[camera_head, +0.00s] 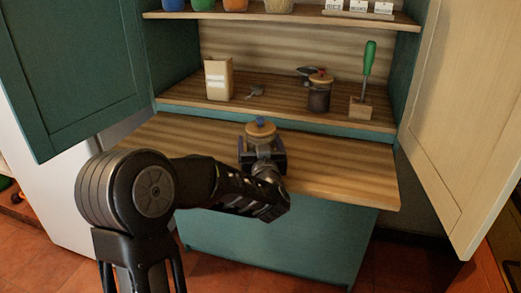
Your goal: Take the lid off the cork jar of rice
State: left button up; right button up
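A round cork lid with a blue knob (261,129) shows just above my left gripper (261,147), over the pull-out wooden board. The jar body beneath this lid is hidden behind the gripper, and its contents cannot be seen. My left gripper points away from me at the lid's near side; its fingertips are hidden, so I cannot tell whether it is shut on anything. A second jar, dark with a cork lid and a reddish knob (320,92), stands upright on the shelf behind, to the right. My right gripper is not in view.
On the shelf stand a tan box (218,79), a small grey item (256,91) and a green-handled tool in a wooden block (361,106). Open cabinet doors flank both sides (65,75). The wooden board (335,170) is clear on the right.

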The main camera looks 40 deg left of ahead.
pick_arm(q)
grip_shut()
notch_tip(320, 180, up, 10)
jog(key=p, duration=0.2)
jog(key=shift+p, duration=0.3)
dwell(0.7)
dwell(0.5)
jog(key=c, duration=0.5)
grip_release()
grip_shut()
